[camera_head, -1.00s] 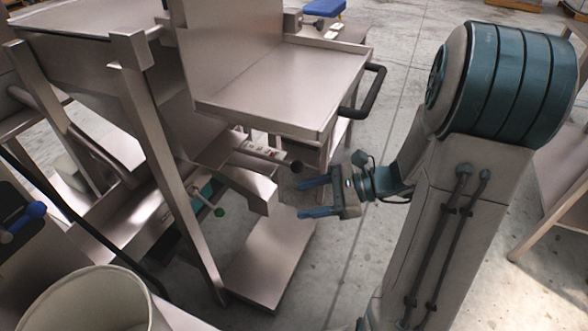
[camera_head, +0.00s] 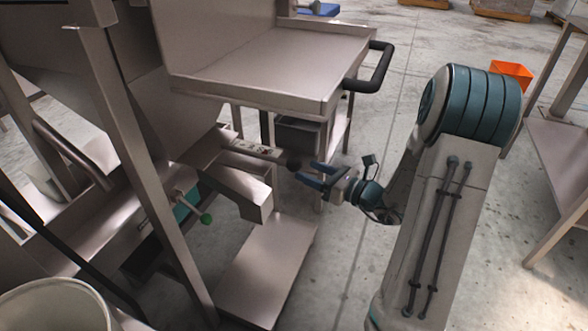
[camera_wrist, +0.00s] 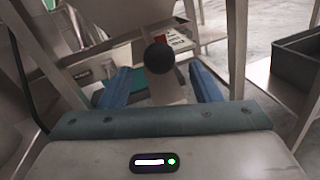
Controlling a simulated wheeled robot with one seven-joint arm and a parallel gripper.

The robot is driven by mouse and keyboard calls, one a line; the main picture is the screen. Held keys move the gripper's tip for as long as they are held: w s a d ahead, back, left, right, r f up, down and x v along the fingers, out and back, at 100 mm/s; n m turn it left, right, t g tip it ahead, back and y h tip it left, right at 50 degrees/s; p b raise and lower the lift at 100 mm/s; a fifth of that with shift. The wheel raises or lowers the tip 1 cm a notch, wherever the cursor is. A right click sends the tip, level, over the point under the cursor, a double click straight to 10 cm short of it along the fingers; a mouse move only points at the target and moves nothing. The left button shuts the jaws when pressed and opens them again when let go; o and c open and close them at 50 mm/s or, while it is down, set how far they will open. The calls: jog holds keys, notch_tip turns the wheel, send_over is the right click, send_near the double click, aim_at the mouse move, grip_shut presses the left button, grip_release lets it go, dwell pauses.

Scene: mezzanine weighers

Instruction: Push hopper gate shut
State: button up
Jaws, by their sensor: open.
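The hopper gate (camera_head: 252,149) is a narrow metal bar with a printed label, sticking out to the right below the hopper (camera_head: 150,115). Its black ball knob (camera_head: 294,163) is at the outer end. My gripper (camera_head: 307,176) is open and empty, with its blue fingers pointing left at the knob. In the wrist view the knob (camera_wrist: 159,57) shows ahead, between the lines of my two open fingers (camera_wrist: 159,80). I cannot tell whether a finger touches it. The gate's inner end is hidden under the hopper.
A metal shelf (camera_head: 270,65) with a black handle (camera_head: 370,68) overhangs just above my gripper. A hopper leg (camera_head: 140,170), a green-knobbed rod (camera_head: 205,218) and a chute (camera_head: 235,190) are to the left. A grey bin (camera_wrist: 297,70) is at right.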

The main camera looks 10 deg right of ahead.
aim_at(294, 164)
jog(key=b+x, duration=0.1)
jog(key=x, duration=0.4)
jog(key=shift+w+a, duration=0.25)
